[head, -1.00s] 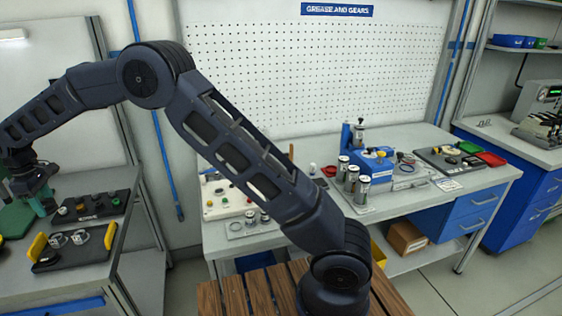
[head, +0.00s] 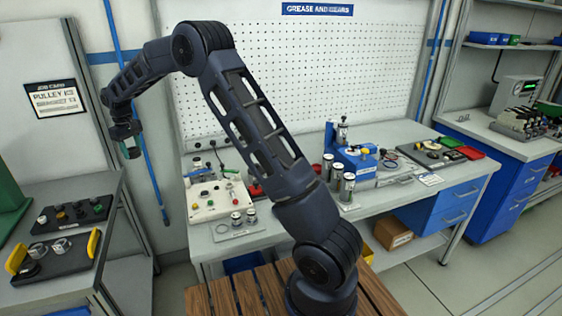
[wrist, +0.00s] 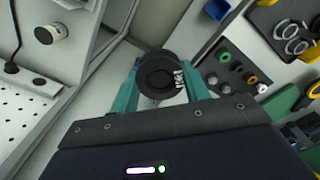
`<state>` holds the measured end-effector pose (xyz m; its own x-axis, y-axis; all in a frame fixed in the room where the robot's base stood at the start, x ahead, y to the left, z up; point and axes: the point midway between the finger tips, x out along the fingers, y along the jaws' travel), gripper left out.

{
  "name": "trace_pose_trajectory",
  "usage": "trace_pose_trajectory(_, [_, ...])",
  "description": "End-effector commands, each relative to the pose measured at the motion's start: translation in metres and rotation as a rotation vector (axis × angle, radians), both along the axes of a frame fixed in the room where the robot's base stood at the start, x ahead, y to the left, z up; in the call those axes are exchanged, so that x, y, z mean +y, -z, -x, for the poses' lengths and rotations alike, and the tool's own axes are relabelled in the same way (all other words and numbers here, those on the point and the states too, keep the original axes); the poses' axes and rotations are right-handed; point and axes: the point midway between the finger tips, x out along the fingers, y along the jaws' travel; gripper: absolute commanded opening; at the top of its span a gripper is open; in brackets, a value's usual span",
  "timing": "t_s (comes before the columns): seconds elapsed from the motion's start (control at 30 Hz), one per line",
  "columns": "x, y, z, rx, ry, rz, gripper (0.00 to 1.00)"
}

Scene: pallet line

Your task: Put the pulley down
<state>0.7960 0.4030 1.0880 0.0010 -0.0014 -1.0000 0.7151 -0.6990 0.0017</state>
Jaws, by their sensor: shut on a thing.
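The pulley (wrist: 152,78) is a round black disc with pale lettering that I cannot read for sure. My gripper (wrist: 158,90) has teal fingers, one at each side of the pulley, and is shut on it. In the head view my gripper (head: 130,148) hangs raised in front of the gap between the left bench (head: 75,285) and the middle bench (head: 300,218). The pulley is too small and dark to make out there. It is held clear of both benches.
A job card (head: 57,96) naming a pulley hangs on the left panel. The left bench holds a black tray with coloured knobs (head: 70,216) and a tray with yellow handles (head: 50,262). The middle bench holds a button panel (head: 212,199), metal cylinders and a blue machine (head: 353,162).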

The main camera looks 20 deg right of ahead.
Motion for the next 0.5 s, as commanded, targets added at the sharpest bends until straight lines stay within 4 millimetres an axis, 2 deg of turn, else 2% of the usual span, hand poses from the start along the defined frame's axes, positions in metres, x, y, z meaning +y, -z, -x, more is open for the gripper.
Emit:
trace_pose_trajectory(0.03, [-0.022,-0.001,-0.013,0.0,0.048,0.0,0.2])
trace_pose_trajectory(0.2, [-0.089,-0.002,-0.046,0.0,0.195,0.001,0.2])
trace_pose_trajectory(0.5, [-0.214,-0.005,-0.088,0.0,0.461,0.0,0.2])
